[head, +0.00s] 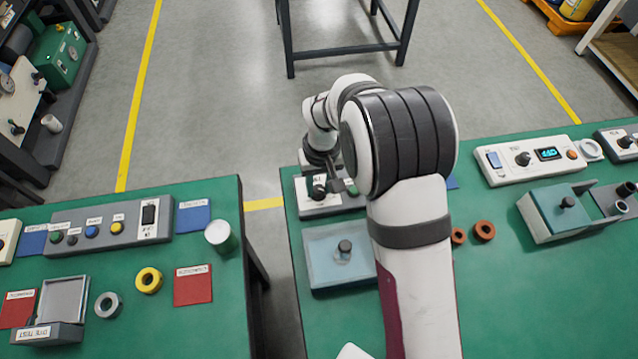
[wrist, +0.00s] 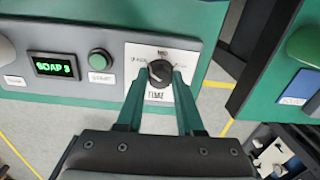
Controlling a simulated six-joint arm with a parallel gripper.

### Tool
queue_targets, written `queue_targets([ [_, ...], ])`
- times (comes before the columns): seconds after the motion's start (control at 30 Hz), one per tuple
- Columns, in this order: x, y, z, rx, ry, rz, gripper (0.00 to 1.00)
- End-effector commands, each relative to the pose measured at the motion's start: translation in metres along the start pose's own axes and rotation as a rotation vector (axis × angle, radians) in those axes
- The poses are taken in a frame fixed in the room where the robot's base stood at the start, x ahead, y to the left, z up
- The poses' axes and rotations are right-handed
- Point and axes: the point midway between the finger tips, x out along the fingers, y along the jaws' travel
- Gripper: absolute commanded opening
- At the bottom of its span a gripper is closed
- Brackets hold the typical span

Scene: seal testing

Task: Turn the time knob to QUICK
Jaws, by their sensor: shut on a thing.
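The time knob (wrist: 160,72) is a dark round knob on a white plate marked TIME in the wrist view. Small labels sit around it: one above reads like MED; those to the left and right are too small to read surely. Its pointer direction is not clear. My gripper (wrist: 160,78) has its two green fingers on either side of the knob and is shut on it. In the head view my gripper (head: 336,187) is at the knob (head: 319,187) on the white-topped unit (head: 318,208), partly hidden by my arm.
In the wrist view a green display (wrist: 56,67) reading like SOAP 3 and a green START button (wrist: 100,61) sit left of the knob. A blue-lidded box (head: 322,240) stands close in front of the unit. A gap separates the two green benches.

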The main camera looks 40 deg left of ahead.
Motion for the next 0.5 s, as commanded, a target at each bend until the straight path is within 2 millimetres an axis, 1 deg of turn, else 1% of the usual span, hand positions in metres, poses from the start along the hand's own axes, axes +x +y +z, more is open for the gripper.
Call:
queue_targets([
  [0.5,-0.0004,-0.0003,0.0001,-0.029,-0.001,0.0,0.0],
])
